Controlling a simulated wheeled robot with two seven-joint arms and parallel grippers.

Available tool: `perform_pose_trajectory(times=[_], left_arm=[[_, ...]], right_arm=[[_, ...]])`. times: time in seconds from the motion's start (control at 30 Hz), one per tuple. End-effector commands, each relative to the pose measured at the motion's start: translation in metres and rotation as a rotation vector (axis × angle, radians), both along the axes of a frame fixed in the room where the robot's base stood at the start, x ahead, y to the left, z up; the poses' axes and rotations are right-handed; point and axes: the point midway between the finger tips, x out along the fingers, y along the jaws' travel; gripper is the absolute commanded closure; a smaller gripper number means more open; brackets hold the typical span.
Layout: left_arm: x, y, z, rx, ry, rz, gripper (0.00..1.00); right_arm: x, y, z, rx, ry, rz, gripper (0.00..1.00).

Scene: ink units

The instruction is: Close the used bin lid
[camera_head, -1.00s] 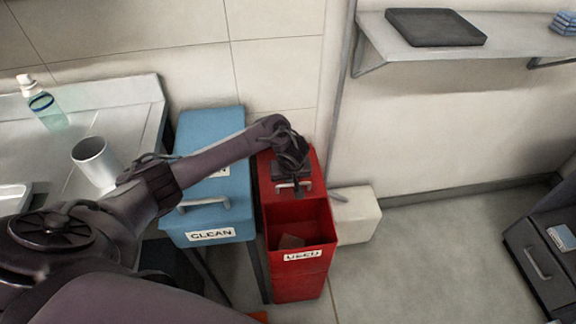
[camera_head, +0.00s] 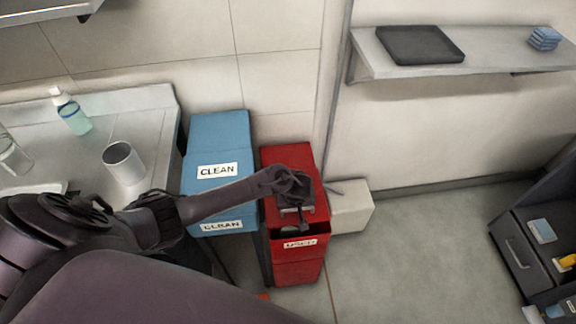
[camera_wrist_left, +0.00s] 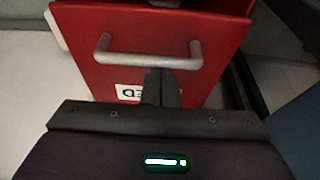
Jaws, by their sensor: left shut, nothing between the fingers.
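The red used bin (camera_head: 297,270) stands right of the blue clean bin, with a "USED" label on its front. Its red lid (camera_head: 285,158) covers most of the top; a dark gap (camera_head: 318,230) is open at the front edge. A grey bar handle is on the lid; it shows clearly in the left wrist view (camera_wrist_left: 150,53). My left gripper (camera_head: 304,226) is over the front of the lid at the handle, its fingers shut and empty. In the wrist view the fingertips (camera_wrist_left: 160,75) are close to the handle; contact cannot be told. My right gripper is not in view.
The blue clean bin (camera_head: 222,130) stands close on the left, my left arm crossing in front of it. A metal counter (camera_head: 150,120) holds a cup (camera_head: 124,163) and bottle (camera_head: 72,112). A pale box (camera_head: 352,207) sits right of the used bin. Floor (camera_head: 420,250) is clear beyond.

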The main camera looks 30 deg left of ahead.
Motion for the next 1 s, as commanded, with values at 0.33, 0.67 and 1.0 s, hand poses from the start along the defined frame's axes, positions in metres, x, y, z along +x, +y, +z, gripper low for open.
perform_pose_trajectory(times=[0.33, 0.67, 1.0], left_arm=[[-0.04, -0.03, 0.001, 0.0, 0.004, -0.003, 1.0], [-0.045, -0.035, -0.001, -0.002, 0.005, -0.006, 1.0], [-0.044, -0.032, -0.004, -0.005, 0.008, -0.008, 1.0]], right_arm=[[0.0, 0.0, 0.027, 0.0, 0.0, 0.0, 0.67], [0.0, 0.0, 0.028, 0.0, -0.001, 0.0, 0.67], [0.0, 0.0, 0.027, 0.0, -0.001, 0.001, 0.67]])
